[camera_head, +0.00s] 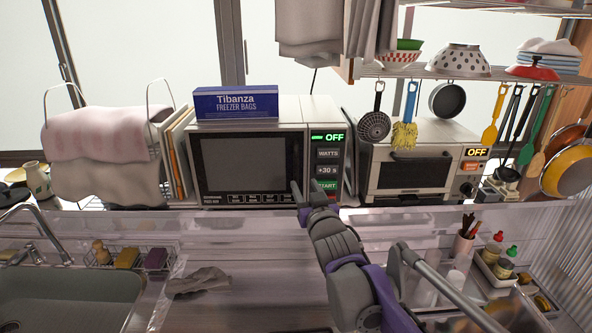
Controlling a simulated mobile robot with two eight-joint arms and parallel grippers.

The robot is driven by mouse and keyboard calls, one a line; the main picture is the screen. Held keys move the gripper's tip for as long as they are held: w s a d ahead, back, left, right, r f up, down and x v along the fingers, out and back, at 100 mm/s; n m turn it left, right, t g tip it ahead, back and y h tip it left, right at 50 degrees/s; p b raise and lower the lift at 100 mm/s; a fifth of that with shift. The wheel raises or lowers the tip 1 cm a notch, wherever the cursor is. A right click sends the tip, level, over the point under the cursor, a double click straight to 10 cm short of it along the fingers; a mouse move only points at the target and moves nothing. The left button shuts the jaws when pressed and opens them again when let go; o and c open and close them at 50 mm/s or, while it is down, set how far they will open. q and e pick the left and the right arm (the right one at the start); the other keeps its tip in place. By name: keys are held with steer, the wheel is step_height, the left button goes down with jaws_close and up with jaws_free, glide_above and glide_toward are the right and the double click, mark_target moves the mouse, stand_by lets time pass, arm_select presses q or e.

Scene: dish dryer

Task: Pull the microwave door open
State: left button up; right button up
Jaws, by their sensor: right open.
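The microwave (292,109) stands on the shelf behind the counter, with a blue Freezer Bags box on top. Its dark-windowed door (244,164) looks shut, flush with the front. The control panel (328,160) to the right of the door reads OFF. My right arm reaches up from the lower right. My right gripper (299,193) is open at the lower right part of the door, close to the panel, with nothing seen between its fingers. Whether it touches the door cannot be told. No separate door handle can be made out. My left gripper is out of view.
A toaster oven (412,172) stands right of the microwave, below a shelf with hanging utensils. A towel rack (98,150) is on the left. A sink (70,298) and a grey cloth (198,281) lie in front. The counter below the microwave is mostly clear.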

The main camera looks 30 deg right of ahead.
mark_target(297, 171)
steer(key=p+x, duration=0.1)
steer(key=x, duration=0.8)
steer(key=shift+w+f, duration=0.1)
steer(key=shift+w, duration=0.3)
jaws_close()
stand_by(0.9)
